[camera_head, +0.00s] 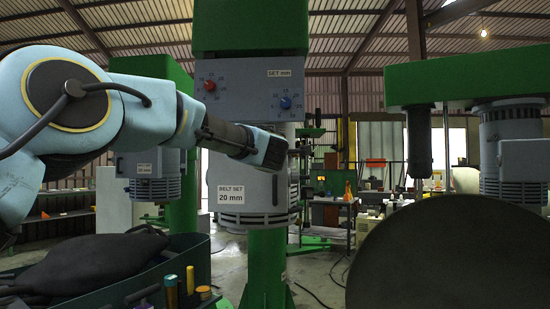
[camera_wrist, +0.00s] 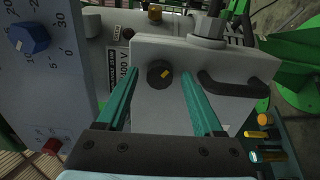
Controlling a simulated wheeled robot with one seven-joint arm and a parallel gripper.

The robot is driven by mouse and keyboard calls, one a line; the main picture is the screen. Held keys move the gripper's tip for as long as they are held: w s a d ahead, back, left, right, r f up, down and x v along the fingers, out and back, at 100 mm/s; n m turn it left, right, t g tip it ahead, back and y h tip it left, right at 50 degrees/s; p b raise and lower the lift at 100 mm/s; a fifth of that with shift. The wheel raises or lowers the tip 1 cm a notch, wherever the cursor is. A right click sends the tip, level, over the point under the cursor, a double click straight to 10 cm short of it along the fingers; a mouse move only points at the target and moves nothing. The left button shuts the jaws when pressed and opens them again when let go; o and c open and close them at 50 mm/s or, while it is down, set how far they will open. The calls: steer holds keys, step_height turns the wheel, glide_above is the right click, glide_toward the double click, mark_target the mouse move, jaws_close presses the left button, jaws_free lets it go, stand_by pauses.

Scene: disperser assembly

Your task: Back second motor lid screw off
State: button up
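The grey motor lid (camera_wrist: 150,110) fills the middle of the wrist view and has a dark handle (camera_wrist: 232,86) on its right. A dark round screw (camera_wrist: 160,74) with a yellow mark sits in the lid. I cannot tell whether the tips touch. In the head view my gripper (camera_head: 276,151) is at the right side of the grey motor (camera_head: 250,185); both screws are hidden there.
A blue knob (camera_wrist: 28,38) and a red knob (camera_wrist: 52,146) are on the control panel at left. A dark green tray (camera_head: 190,250) with yellow and orange items stands low left. A large dark disc (camera_head: 450,255) takes up the lower right.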

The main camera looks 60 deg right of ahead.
steer(key=b+v, duration=0.4)
steer(key=v, duration=0.6)
steer(key=shift+s+a, duration=0.2)
steer(key=shift+a, duration=0.15)
stand_by(0.3)
